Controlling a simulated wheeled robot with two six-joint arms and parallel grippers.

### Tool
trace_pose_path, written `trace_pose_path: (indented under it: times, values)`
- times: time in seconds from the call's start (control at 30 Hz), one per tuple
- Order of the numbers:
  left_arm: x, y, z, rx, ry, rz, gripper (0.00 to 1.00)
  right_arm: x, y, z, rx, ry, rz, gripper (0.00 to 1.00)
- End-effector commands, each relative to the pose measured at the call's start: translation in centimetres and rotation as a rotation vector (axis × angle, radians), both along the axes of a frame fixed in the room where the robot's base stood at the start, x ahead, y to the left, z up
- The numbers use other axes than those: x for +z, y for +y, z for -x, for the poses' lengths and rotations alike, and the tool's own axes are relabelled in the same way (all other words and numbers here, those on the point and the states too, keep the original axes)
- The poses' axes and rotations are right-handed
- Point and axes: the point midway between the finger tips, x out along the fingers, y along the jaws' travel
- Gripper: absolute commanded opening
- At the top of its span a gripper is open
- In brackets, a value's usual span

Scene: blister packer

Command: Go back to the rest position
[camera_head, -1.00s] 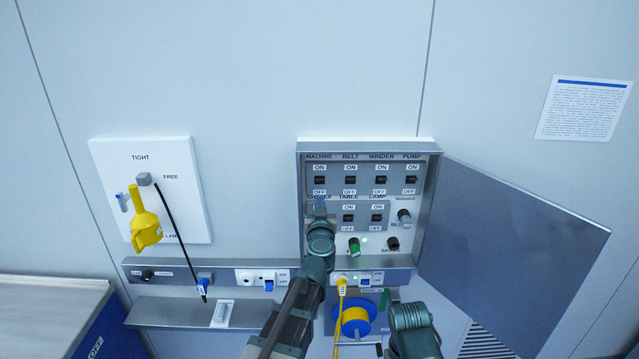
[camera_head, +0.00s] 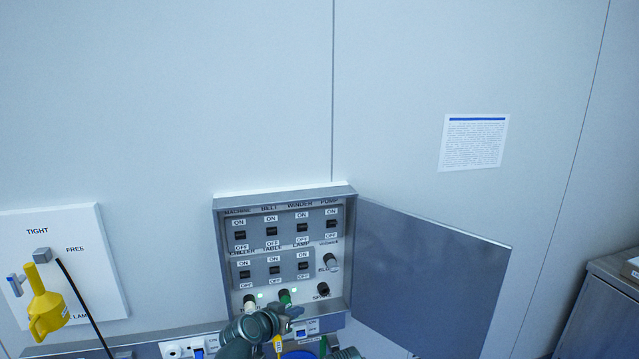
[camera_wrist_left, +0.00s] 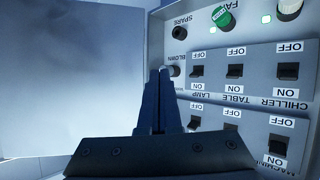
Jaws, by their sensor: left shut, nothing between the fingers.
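My left gripper (camera_head: 292,309) is low in the head view, in front of the lower edge of the switch panel (camera_head: 341,205). Its two dark fingers (camera_wrist_left: 158,78) lie together in the left wrist view, shut and empty. There they overlap the panel beside the blower knob (camera_wrist_left: 175,71); I cannot tell the gap in depth. My right gripper is not in view.
The panel's door (camera_head: 430,275) stands open to the right. A green knob (camera_head: 285,297) is lit beside the arm. A steel cabinet (camera_head: 600,310) stands at far right.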

Motion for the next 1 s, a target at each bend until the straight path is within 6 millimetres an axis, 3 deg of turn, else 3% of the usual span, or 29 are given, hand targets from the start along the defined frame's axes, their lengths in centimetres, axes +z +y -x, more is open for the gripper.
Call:
trace_pose_path:
  times: [0.1,0.2,0.33,0.53,0.6,1.0]
  values:
    - [-5.2,0.8,5.2,-0.018,0.295,-0.067,0.00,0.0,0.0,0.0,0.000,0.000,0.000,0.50]
    - [-8.3,2.6,9.1,0.031,0.510,-0.130,0.00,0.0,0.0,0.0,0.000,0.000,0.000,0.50]
    - [-10.7,5.5,13.6,0.139,0.735,-0.208,0.00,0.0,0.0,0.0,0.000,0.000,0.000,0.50]
    - [-12.1,10.1,19.8,0.361,1.005,-0.327,0.00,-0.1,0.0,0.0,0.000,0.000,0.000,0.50]
    - [-14.6,7.6,20.1,0.300,0.996,-0.365,0.00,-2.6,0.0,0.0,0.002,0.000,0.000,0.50]
    - [-21.0,-0.3,24.4,0.111,1.007,-0.568,0.00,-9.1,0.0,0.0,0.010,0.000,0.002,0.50]
